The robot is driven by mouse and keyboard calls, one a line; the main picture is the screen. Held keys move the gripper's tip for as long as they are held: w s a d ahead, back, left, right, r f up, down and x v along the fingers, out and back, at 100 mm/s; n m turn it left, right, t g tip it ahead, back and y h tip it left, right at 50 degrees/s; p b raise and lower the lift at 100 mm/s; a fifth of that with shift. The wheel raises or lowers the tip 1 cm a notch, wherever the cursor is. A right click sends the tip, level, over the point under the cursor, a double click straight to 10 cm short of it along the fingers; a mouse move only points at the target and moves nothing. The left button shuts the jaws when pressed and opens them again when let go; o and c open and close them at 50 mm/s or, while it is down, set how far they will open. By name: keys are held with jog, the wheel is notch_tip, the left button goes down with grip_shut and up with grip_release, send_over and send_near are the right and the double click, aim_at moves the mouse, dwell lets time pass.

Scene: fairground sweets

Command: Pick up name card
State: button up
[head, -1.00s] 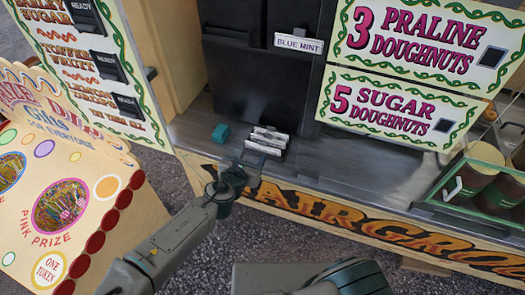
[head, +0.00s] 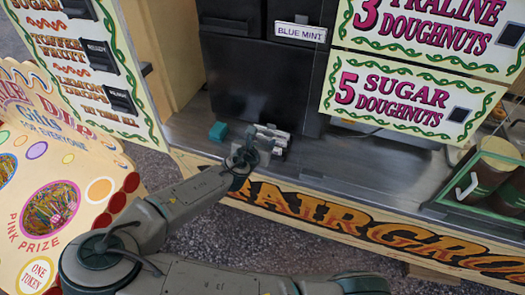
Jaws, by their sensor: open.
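Several white name cards (head: 281,135) stand close together on the grey metal counter, in front of the dark bins. My gripper (head: 253,140) is at the counter's front edge, just left of and in front of the cards, and overlaps part of them in the head view. It is open with nothing seen in it. I cannot tell whether it touches a card. The lettering on the cards is too small and partly hidden to read.
A small teal block (head: 218,131) sits on the counter left of the cards. A "BLUE MINT" label (head: 301,33) is fixed to the dark bin (head: 250,78) behind. Doughnut signs (head: 400,100) hang at right.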

jog(key=shift+c, duration=0.3)
jog(key=c, duration=0.8)
